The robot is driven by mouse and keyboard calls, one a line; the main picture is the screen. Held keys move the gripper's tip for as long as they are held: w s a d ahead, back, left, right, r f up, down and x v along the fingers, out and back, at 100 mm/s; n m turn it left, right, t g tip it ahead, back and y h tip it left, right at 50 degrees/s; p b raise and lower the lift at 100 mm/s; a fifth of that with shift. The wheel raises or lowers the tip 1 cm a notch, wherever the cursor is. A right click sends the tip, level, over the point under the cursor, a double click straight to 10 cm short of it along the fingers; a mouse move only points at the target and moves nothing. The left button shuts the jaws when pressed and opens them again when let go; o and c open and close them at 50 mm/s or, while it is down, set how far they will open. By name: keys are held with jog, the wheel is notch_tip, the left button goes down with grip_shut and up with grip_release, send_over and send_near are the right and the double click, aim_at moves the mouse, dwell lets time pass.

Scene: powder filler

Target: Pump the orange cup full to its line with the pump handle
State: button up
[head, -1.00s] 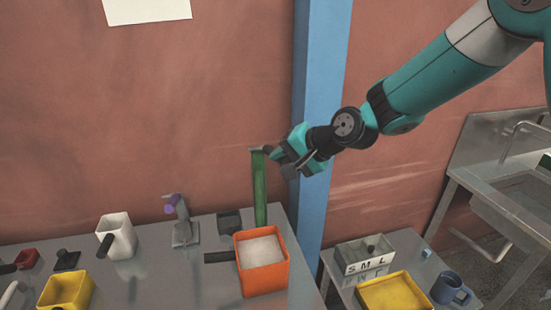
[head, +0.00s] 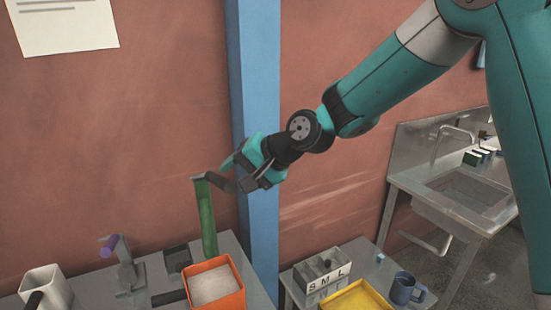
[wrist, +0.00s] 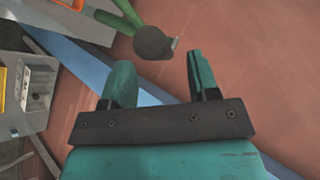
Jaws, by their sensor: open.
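The orange cup (head: 239,296) stands on the metal table, with white powder inside and a dark handle on its left. It is partly cut off by the lower edge, and a bit of it shows at the top of the wrist view (wrist: 68,4). A green upright lever (head: 207,220) rises behind it, apparently the pump handle, with a grey top. In the wrist view its dark rounded end (wrist: 153,43) appears just beyond and between my fingertips. My gripper (head: 237,173) is open and empty, close to the right of the lever's top. I cannot tell if they touch. The cup's line is not visible.
A blue post (head: 254,230) stands close behind my gripper. A stand with a purple knob (head: 109,246) and a white pitcher (head: 48,289) are to the left. On the lower right table are an S-M-L box (head: 318,275), a yellow tray (head: 352,297) and a blue mug (head: 404,288).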

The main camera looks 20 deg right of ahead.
jog(key=b+v, duration=0.3)
jog(key=v, duration=1)
jog(key=shift+s, duration=0.1)
jog(key=s+f+n+g+h+b, duration=0.2)
jog(key=s+f+n, duration=0.4)
jog(key=s, duration=0.5)
jog(key=s+a+f+n+g+h+b, duration=0.1)
jog(key=s+f+n+g+b, duration=0.3)
jog(key=s+f, duration=0.7)
jog(key=shift+s+a+n+h+b, duration=0.35)
jog(key=shift+s+n+h+b, duration=0.25)
jog(key=shift+n, duration=0.4)
jog(key=shift+c, duration=0.5)
